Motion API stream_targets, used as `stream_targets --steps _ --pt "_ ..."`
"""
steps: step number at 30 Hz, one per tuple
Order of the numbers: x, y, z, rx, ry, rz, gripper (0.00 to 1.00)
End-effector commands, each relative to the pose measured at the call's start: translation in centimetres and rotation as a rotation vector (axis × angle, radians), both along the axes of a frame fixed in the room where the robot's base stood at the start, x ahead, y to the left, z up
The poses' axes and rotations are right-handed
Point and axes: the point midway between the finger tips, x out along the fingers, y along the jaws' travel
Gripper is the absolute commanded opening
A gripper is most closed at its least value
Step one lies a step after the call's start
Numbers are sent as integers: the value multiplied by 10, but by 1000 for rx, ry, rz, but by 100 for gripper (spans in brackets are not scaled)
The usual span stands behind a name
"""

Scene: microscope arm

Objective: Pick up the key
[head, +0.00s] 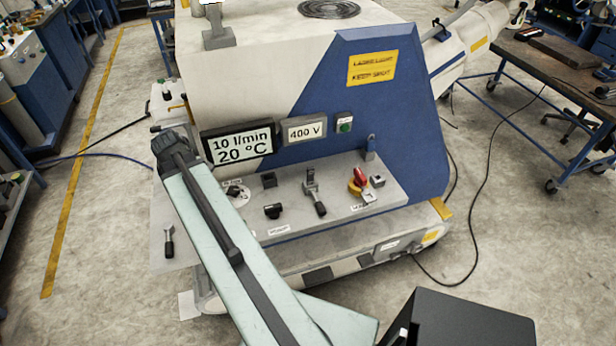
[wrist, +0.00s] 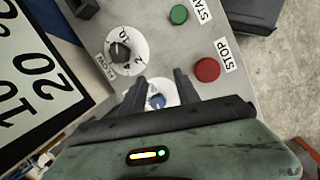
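In the wrist view, my gripper (wrist: 158,82) is over the grey control panel (wrist: 195,62), with its two dark fingers apart. In the head view, my pale green arm crosses the left part of the panel (head: 335,222). My gripper is hidden there, and I cannot make out a key.
A black flow knob (wrist: 119,53), a green START button (wrist: 178,15) and a red STOP button (wrist: 207,70) are near my fingers. A display (head: 239,147) stands above the panel. Handles and a red-and-yellow knob (head: 358,181) stick up further right. A black box (head: 465,325) is in front.

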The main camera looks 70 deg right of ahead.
Motion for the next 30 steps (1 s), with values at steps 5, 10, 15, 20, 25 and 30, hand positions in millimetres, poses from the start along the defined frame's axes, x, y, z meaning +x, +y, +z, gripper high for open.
stream_targets --steps 5,10,15,20,25,30 --pt "-127 -135 23 -22 154 147 38" --pt "-214 -189 33 -1 258 251 38" --pt "-237 -200 35 11 288 286 38" --pt "-239 -202 24 11 288 288 38" --pt "-244 -206 6 11 288 288 38" --pt "-245 -208 3 11 288 288 38"
